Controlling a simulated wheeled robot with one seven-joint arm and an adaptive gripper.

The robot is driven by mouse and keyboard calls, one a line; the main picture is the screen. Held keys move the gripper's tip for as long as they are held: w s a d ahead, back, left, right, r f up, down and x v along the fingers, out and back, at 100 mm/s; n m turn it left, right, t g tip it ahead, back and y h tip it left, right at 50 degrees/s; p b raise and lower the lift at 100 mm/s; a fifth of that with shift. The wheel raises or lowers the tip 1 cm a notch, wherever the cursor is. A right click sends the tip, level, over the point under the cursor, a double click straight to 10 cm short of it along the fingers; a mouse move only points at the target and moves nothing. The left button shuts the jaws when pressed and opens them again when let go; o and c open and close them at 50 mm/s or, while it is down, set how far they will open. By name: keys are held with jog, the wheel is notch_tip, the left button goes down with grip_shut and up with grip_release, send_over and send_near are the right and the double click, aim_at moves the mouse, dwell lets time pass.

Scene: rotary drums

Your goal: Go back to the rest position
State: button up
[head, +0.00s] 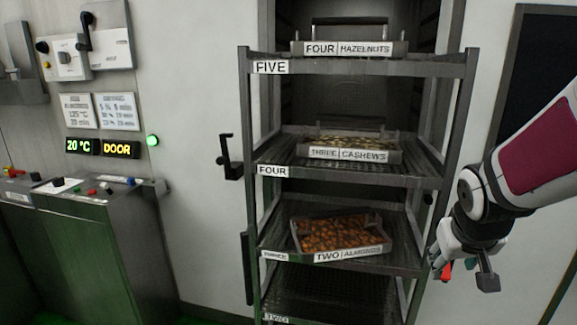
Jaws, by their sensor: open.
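My gripper (463,274) is at the right of the head view, open and apart from the rack. Nothing shows between its fingers. It hangs low beside the right post of a grey metal rack (358,67). My arm reaches in from the right edge. A tray labelled TWO ALMONDS (352,254), full of brown nuts, sits slightly askew on a lower shelf. A tray labelled THREE CASHEWS (350,154) sits on the shelf marked FOUR. A tray labelled FOUR HAZELNUTS (349,48) sits on the shelf marked FIVE.
A control console (92,205) with several buttons stands at the left. Above it are a display reading 20 °C and DOOR (120,150), a lit green lamp (153,141) and a switch box (65,60). A black door handle (229,157) sticks out left of the rack.

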jog(key=s+a+r+y, duration=0.1)
jog(key=s+a+r, duration=0.2)
jog(key=s+a, duration=0.3)
jog(key=s+a+r+n+y, duration=0.1)
jog(key=s+a+r, duration=0.3)
jog(key=s, duration=0.6)
jog(key=shift+s+a+r+y+b, duration=0.2)
jog(key=shift+a+y+b, duration=0.25)
jog(key=shift+a, duration=0.55)
jog(key=shift+c, duration=0.2)
